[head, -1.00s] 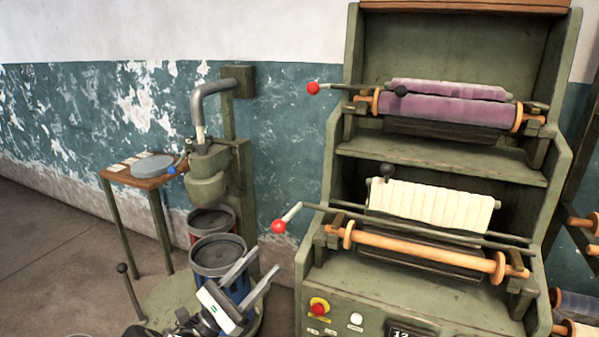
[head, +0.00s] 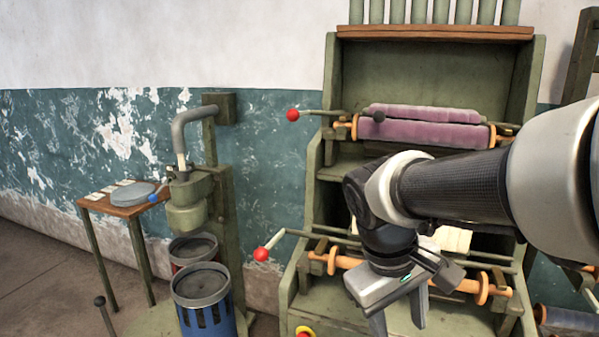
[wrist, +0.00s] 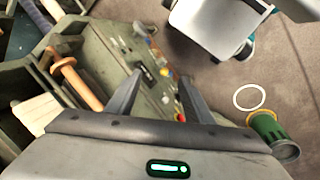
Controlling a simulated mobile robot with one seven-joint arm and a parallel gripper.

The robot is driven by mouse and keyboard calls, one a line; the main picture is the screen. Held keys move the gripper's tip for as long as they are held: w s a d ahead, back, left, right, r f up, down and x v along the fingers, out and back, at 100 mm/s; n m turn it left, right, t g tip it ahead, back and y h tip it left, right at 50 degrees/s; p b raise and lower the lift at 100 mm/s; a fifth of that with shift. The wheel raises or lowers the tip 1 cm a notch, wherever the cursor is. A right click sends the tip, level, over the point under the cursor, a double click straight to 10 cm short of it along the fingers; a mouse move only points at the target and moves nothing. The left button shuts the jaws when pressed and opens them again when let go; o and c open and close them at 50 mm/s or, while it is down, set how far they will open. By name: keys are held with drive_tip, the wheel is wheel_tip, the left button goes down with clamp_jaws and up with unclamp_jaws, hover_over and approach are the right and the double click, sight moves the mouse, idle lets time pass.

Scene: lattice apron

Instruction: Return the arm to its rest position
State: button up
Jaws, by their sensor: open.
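My gripper (head: 398,318) points downward in the head view, in front of the lower part of the green machine (head: 535,75). It is open. In the wrist view its two fingers (wrist: 159,86) stand apart with nothing between them, over the machine's control panel (wrist: 155,93). My arm reaches in from the right edge of the head view. It hides most of the cream roll (head: 452,239) and part of the wooden roller (head: 345,262) below it.
Red-knobbed levers (head: 292,115) (head: 262,254) stick out left of the machine. A small table (head: 125,208) is at left. The wrist view shows a green canister (wrist: 268,128) and white ring (wrist: 249,96).

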drive_tip(key=s+a+r+m+t+y, duration=0.2)
drive_tip(key=s+r+m+t+y, duration=0.15)
drive_tip(key=s+m, duration=0.2)
wheel_tip(320, 180, up, 20)
drive_tip(key=p, duration=2)
drive_tip(key=shift+s+d+n+t, duration=0.15)
drive_tip(key=shift+s+n+t, duration=0.05)
drive_tip(key=shift+n+t, duration=0.2)
drive_tip(key=shift+h, duration=0.25)
